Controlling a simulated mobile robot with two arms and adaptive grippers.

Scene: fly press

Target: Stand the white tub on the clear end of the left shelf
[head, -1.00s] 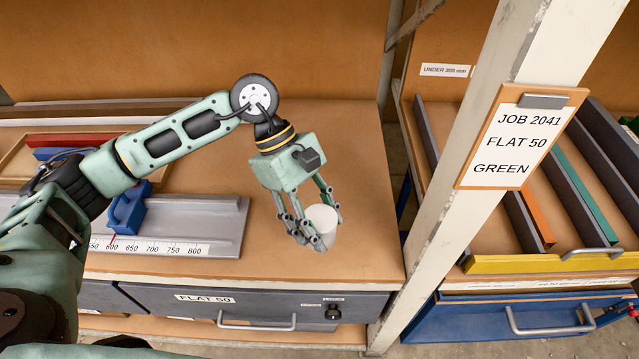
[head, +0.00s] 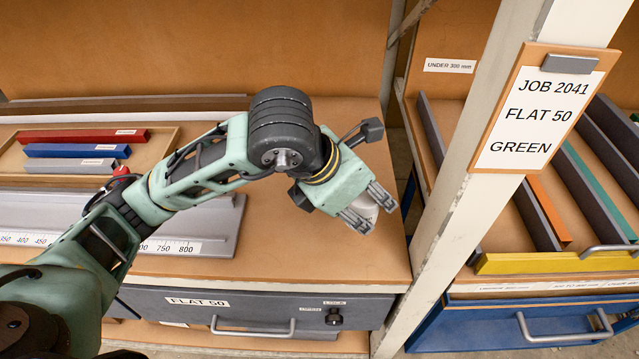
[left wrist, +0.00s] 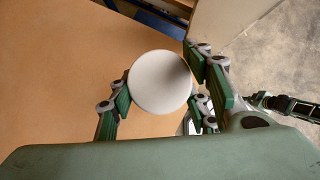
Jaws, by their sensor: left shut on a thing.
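The white tub (head: 360,208) is in my left gripper (head: 369,208), over the clear right end of the left shelf (head: 300,245). In the head view the fingers and wrist hide most of the tub. In the left wrist view the tub (left wrist: 160,82) shows as a round white top between the fingers of the left gripper (left wrist: 166,92), which are shut on it. Its base is hidden, so I cannot tell whether it touches the shelf.
A post with a job card (head: 535,112) stands just right of the shelf end. A grey measuring rail (head: 210,225) and a tray with red, blue and grey bars (head: 75,152) lie to the left. A grey drawer (head: 260,310) is below.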

